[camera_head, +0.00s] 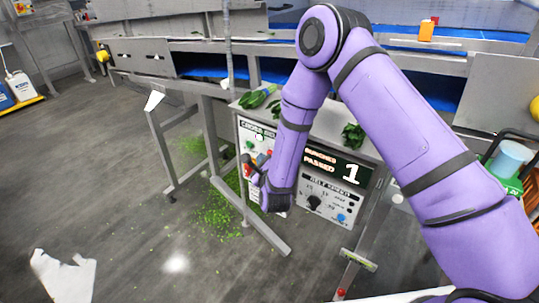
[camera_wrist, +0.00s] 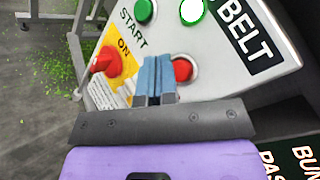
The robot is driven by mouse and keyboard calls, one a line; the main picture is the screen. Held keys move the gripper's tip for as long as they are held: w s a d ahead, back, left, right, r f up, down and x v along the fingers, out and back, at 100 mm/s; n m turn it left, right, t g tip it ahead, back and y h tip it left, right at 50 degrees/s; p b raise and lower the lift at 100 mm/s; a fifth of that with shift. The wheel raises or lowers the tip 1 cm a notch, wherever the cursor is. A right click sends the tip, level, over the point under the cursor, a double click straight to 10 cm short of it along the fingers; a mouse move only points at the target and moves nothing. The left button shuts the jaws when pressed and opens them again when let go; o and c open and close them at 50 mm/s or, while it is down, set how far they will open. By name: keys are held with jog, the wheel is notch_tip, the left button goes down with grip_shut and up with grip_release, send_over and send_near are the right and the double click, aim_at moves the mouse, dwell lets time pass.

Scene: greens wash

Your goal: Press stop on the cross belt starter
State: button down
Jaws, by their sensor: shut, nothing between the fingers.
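The cross belt starter (camera_head: 246,133) is a pale panel at the front of the bench, left of the display, partly hidden behind my arm. In the wrist view its black BELT label (camera_wrist: 250,38) is at the upper right. A red round button (camera_wrist: 183,70) sits in a pale ring. A green button (camera_wrist: 144,11) is beside the word START, and a bright green lamp (camera_wrist: 191,11) is right of it. A red rotary switch (camera_wrist: 107,61) sits on a yellow ON plate. My gripper (camera_wrist: 156,78) is shut and empty, its blue fingertips just left of the red button, overlapping its ring. Contact is unclear.
The "bunches passed" display (camera_head: 338,170) reads 1, with a belt sensor panel (camera_head: 328,200) below it. Leafy bunches (camera_head: 353,136) lie on the ledge above. Metal legs (camera_head: 160,150) stand left. Green scraps (camera_head: 215,215) litter the floor.

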jog(key=shift+w+d, duration=0.1)
jog(key=shift+w+d, duration=0.2)
jog(key=shift+w+d, duration=0.25)
jog(key=shift+w, duration=0.15)
dwell(1.1)
jog(key=shift+s+a, duration=0.1)
jog(key=shift+s, duration=0.05)
jog(key=shift+s+a, duration=0.4)
jog(key=shift+s, duration=0.15)
dwell(0.4)
jog(key=s+a, duration=0.1)
jog(key=s, duration=0.1)
jog(key=s+a, duration=0.2)
dwell(0.4)
jog(key=shift+a, duration=0.1)
dwell(0.5)
